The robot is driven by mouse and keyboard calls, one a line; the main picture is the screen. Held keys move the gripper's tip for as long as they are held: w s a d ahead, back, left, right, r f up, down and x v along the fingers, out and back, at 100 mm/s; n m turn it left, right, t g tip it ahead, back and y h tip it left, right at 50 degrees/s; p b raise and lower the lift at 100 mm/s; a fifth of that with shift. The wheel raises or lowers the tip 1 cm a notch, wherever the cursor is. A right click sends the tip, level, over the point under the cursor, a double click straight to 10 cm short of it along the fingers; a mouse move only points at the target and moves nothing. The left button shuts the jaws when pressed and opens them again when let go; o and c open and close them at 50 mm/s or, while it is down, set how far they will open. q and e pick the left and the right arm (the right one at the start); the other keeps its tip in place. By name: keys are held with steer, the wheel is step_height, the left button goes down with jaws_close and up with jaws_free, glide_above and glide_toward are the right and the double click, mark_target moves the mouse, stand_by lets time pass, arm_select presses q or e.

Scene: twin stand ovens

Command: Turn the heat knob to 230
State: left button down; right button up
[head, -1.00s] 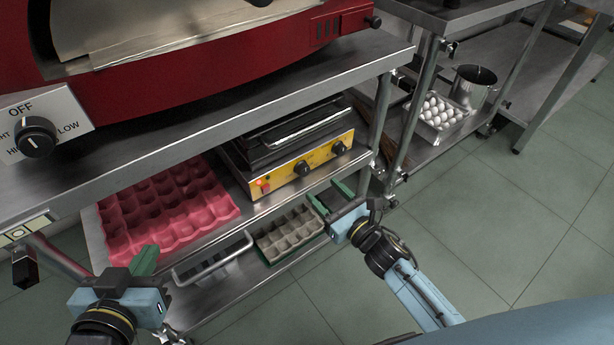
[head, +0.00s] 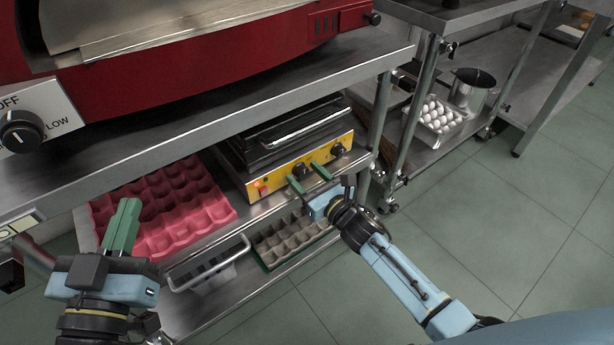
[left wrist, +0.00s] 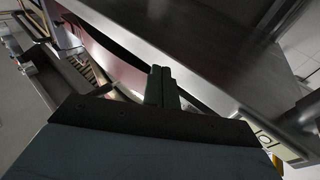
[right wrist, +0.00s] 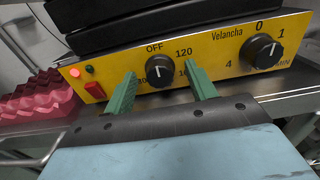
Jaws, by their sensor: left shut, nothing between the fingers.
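The heat knob (right wrist: 159,71) is a black dial on the yellow front panel (right wrist: 211,59) of the lower appliance. Its scale reads OFF at the top and 120 to the upper right; other numbers are partly covered by my fingers. I cannot tell its exact setting. The knob also shows in the head view (head: 300,171). My right gripper (right wrist: 160,82) is open, with one green finger on each side of the knob in its wrist view; I see no clear contact. My left gripper (head: 126,205) is shut and empty, raised at the left below the upper shelf.
A timer knob (right wrist: 262,52) sits right of the heat knob. A lit red lamp (right wrist: 75,73) and red switch (right wrist: 94,90) are to the left. The steel upper shelf (head: 250,88) overhangs the appliance. Pink egg trays (head: 165,205) stand to its left.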

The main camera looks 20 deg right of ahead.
steer(key=c, duration=0.9)
steer(key=shift+c, duration=0.2)
